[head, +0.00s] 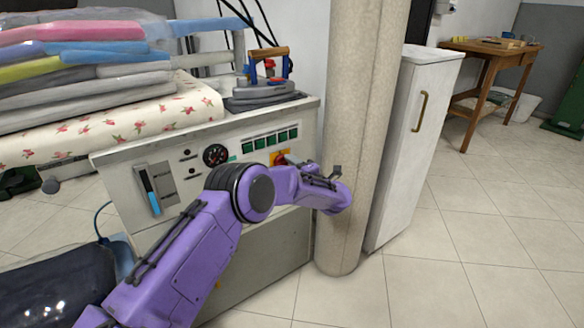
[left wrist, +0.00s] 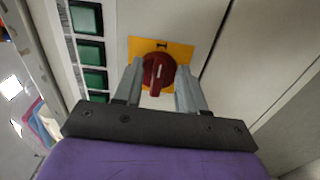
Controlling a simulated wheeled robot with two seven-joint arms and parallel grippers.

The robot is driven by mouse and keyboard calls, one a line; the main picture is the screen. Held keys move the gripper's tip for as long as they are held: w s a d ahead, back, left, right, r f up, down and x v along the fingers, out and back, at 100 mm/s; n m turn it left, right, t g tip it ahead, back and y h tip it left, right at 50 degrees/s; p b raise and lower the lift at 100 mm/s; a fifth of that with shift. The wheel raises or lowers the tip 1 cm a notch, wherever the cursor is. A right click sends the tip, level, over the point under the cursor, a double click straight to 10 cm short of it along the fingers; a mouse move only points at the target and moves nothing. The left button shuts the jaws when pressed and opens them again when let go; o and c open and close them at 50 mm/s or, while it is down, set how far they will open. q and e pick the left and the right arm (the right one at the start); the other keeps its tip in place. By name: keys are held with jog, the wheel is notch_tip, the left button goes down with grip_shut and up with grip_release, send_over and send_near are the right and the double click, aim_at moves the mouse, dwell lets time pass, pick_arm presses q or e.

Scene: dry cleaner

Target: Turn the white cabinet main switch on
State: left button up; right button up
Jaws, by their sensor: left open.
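The main switch is a red rotary knob (left wrist: 157,74) on a yellow plate (left wrist: 177,50), set in the front panel of the white cabinet (head: 135,170). In the left wrist view its grip bar runs roughly up and down the picture, with a small pale line on it. A dark mark shows on the plate above it. My left gripper (left wrist: 160,82) is open, one finger on each side of the knob; I cannot tell whether they touch it. In the head view my left gripper (head: 292,165) is at the panel and partly hides the switch. My right gripper is not in view.
Green buttons (left wrist: 90,50) sit beside the switch, and a gauge (head: 215,155) is further left on the panel. A round column (head: 352,110) stands close right of my left arm. A tall white locker (head: 418,140) is behind it. Folded textiles (head: 80,60) lie on top at left.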

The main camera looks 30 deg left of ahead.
pick_arm(q)
jog(key=p+v, duration=0.1)
jog(key=v, duration=0.9)
jog(key=shift+d, duration=0.25)
jog(key=shift+f, duration=0.1)
